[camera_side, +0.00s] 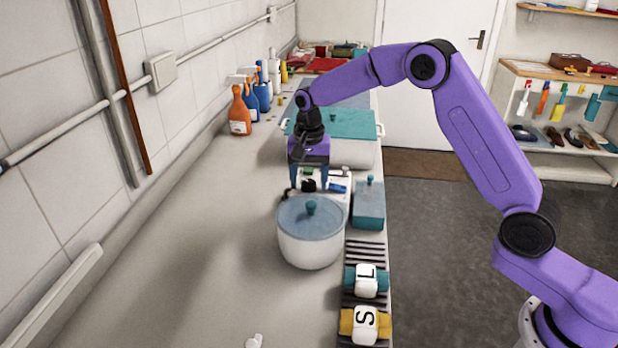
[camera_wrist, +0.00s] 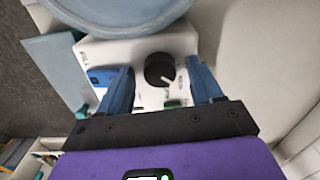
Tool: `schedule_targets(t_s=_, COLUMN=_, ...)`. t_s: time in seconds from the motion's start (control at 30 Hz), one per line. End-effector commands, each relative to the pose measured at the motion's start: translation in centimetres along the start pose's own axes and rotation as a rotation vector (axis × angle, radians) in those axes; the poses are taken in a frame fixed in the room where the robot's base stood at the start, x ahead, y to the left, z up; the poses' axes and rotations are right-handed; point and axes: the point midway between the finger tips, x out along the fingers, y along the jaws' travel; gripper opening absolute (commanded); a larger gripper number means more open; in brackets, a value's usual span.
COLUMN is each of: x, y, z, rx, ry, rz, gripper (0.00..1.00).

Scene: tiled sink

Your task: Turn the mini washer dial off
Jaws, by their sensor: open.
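The mini washer has a round white tub (camera_side: 308,252) with a blue-grey lid, and a white control panel (camera_side: 338,199) adjoining its far side. In the wrist view the panel holds a black round dial (camera_wrist: 158,69) with a white pointer line toward the lower right. A blue part (camera_wrist: 101,77) is left of the dial and a small green one (camera_wrist: 174,103) is below it. My gripper (camera_side: 309,184) points down over the panel. In the wrist view its blue fingers (camera_wrist: 162,72) are open, one on each side of the dial. I cannot tell whether they touch it.
A teal-lidded box (camera_side: 369,205) stands right of the washer. A large white container with a teal lid (camera_side: 350,124) is behind my gripper. Spray bottles (camera_side: 240,112) line the wall. Blocks marked L (camera_side: 367,281) and S (camera_side: 365,325) lie in front.

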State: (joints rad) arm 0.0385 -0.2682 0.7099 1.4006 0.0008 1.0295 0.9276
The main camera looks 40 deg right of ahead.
Motion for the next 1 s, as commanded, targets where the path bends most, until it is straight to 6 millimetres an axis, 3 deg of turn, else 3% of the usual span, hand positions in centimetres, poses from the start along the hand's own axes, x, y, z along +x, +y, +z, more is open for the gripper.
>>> schedule_targets(t_s=0.17, x=-0.01, y=0.00, z=0.00, rx=0.000, ry=0.000, rz=0.000, gripper=0.65)
schedule_targets(t_s=0.33, x=-0.03, y=0.00, z=-0.01, rx=0.000, ry=0.000, rz=0.000, gripper=0.10)
schedule_targets(t_s=0.67, x=-0.07, y=-0.01, z=-0.01, rx=-0.033, ry=0.000, rz=0.000, gripper=0.09)
schedule_targets(t_s=1.0, x=-0.08, y=-0.03, z=0.01, rx=-0.243, ry=0.000, rz=0.001, gripper=0.09)
